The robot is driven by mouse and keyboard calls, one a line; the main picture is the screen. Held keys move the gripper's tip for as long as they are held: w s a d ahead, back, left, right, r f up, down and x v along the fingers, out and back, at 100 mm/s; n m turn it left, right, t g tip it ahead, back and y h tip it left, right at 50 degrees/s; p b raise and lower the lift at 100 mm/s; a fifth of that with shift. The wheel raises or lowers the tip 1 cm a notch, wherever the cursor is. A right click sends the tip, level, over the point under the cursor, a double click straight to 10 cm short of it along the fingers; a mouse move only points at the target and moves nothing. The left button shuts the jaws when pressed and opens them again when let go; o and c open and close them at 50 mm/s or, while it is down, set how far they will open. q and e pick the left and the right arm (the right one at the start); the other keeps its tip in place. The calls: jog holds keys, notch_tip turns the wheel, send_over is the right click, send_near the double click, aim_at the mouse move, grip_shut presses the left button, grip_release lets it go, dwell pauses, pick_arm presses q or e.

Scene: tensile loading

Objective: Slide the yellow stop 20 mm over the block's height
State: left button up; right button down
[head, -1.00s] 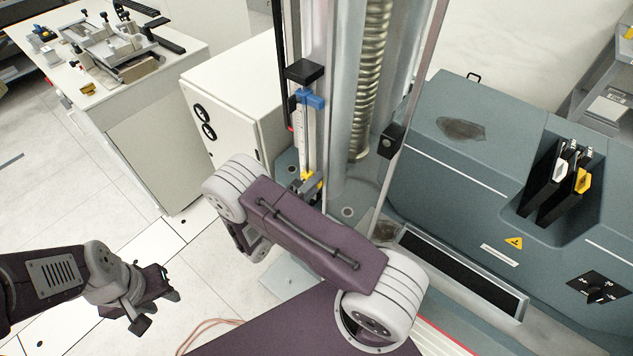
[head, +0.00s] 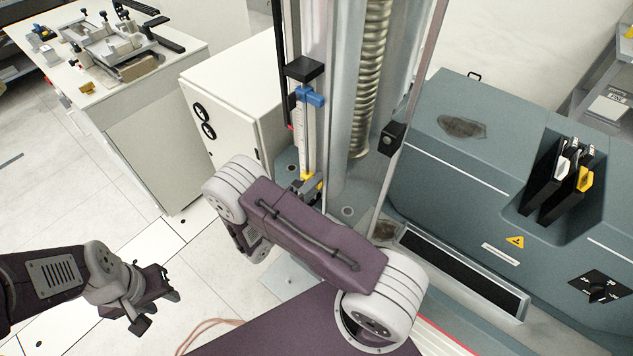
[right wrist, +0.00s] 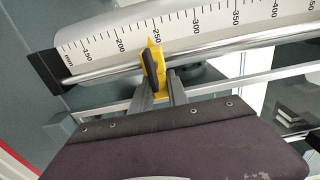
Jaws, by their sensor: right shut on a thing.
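The yellow stop (head: 313,182) sits low on the upright scale rod, beside the white scale strip (head: 303,135), in the head view. In the right wrist view the yellow stop (right wrist: 152,66) stands against the scale, its tip between the 200 and 250 marks, nearer 250. My right gripper (right wrist: 158,88) is shut on the yellow stop, one grey finger on each side. In the head view the right arm partly hides this gripper. My left gripper (head: 158,308) is empty, with its fingers apart, over the floor at lower left. I cannot make out which thing is the block.
A blue stop (head: 309,97) sits higher on the rod, below a black end piece (head: 304,69). A ribbed screw column (head: 370,75) stands right of the rod. A white cabinet (head: 225,110) is to the left, a grey-green machine housing (head: 480,165) to the right.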

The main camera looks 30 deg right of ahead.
notch_tip(320, 180, down, 9)
jog(key=b, duration=0.5)
jog(key=c, duration=1.3)
grip_release()
jog(key=shift+a, duration=0.15)
jog(key=b+v, duration=0.1)
jog(key=v, duration=0.8)
jog(key=shift+b, duration=0.4)
